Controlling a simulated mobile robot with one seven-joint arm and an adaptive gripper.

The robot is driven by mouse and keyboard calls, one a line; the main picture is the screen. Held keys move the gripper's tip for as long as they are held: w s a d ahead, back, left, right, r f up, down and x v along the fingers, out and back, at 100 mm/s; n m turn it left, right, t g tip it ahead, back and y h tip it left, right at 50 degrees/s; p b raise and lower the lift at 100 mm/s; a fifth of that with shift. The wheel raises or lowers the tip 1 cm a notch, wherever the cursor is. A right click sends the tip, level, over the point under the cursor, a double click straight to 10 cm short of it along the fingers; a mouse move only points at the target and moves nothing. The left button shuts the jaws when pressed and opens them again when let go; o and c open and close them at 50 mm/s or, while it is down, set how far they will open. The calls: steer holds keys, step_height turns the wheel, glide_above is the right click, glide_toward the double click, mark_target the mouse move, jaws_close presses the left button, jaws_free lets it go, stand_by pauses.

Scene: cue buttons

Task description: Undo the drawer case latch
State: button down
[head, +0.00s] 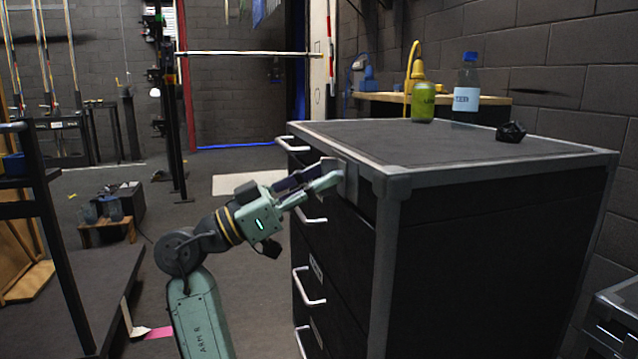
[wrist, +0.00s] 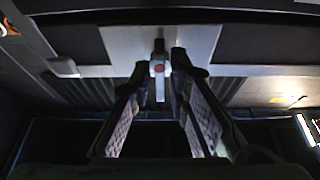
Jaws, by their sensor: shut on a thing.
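The drawer case (head: 460,145) is a dark cabinet with a grey frame and several drawers, standing right of centre in the head view. In the head view, a grey plate (head: 350,182) sits at the upper front edge, near the corner. My gripper (head: 332,174) reaches it from the left. In the wrist view, its two fingers (wrist: 160,75) are on either side of the lever and shut on it. The fingertips partly hide the lever.
White drawer handles (head: 312,290) stick out of the front below my gripper. Open floor (head: 235,300) lies left of the case.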

steer(key=c, duration=1.8)
jaws_free()
steer(key=shift+o, duration=0.2)
steer(key=v, duration=1.2)
steer(key=shift+a, duration=0.15)
